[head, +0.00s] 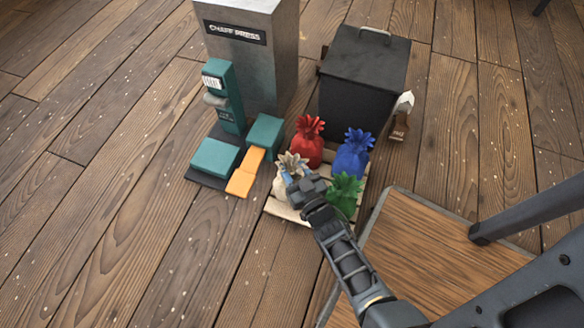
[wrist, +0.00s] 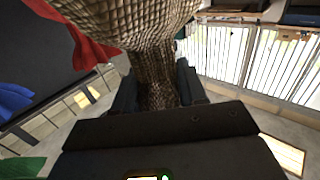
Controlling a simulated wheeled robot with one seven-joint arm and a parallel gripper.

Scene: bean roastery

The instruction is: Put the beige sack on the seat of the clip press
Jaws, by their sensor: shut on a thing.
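The beige sack (head: 279,186) is at the front left of a wooden pallet (head: 285,211). My gripper (head: 297,178) is at its gathered neck, shut on it. In the wrist view the woven sack (wrist: 140,25) fills the top middle, its neck between the two dark fingers. Whether the sack touches the pallet cannot be told. The clip press (head: 228,95) is left of the pallet: a teal upright on a dark base, with two teal blocks (head: 215,157) and an orange piece (head: 246,172) between them. Nothing lies on the orange piece.
A red sack (head: 309,150), a blue sack (head: 352,160) and a green sack (head: 343,196) crowd the beige one on the pallet. The tall grey chaff press (head: 270,60) and a dark lidded bin (head: 363,85) stand behind. A wooden-topped piece (head: 430,250) is at right. Floor at left is clear.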

